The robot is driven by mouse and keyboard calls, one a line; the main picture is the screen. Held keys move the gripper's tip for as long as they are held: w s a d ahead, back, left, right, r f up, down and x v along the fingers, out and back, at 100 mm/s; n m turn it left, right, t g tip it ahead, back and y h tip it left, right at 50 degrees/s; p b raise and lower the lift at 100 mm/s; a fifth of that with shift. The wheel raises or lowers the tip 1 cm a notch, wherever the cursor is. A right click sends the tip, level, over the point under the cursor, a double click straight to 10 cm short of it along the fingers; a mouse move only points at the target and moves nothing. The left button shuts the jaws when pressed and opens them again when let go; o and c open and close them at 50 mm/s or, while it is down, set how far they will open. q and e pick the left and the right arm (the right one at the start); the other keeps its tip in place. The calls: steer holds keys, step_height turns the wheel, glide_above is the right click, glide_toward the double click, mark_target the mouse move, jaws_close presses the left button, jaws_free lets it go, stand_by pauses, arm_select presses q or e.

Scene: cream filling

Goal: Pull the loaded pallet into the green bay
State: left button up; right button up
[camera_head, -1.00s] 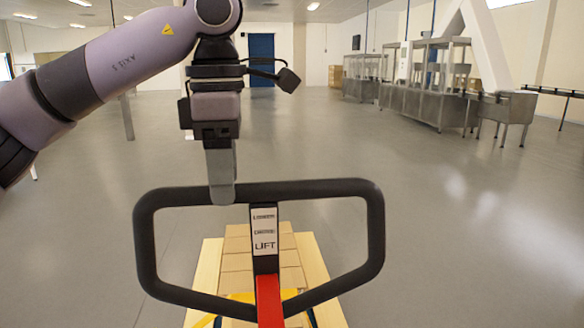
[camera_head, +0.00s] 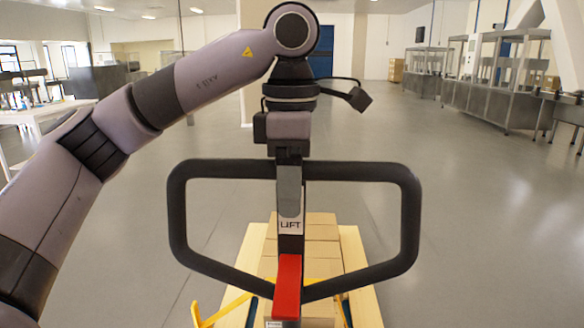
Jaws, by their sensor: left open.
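The pallet truck's black loop handle (camera_head: 411,225) stands upright in front of me, with a "LIFT" label (camera_head: 290,226) and a red lever (camera_head: 287,285) on its centre stem. Beyond and below it is the wooden pallet (camera_head: 358,270), loaded with cardboard boxes (camera_head: 318,232). My left gripper (camera_head: 290,205) points down at the middle of the handle's top bar, overlapping the bar and the upper part of the label. It is open; only one finger shows clearly, and I cannot tell whether it touches the bar. My right gripper and the green bay are not in view.
Yellow bars (camera_head: 222,311) show low beside the pallet. Steel machines (camera_head: 490,85) stand along the right side. A white table (camera_head: 40,122) is at the left. The grey floor (camera_head: 460,240) around the pallet is broadly clear.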

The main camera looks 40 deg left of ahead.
arm_select(q)
steer(key=shift+f, duration=0.95)
jaws_close()
stand_by(0.7)
stand_by(0.4)
stand_by(1.1)
steer(key=shift+d, duration=0.1)
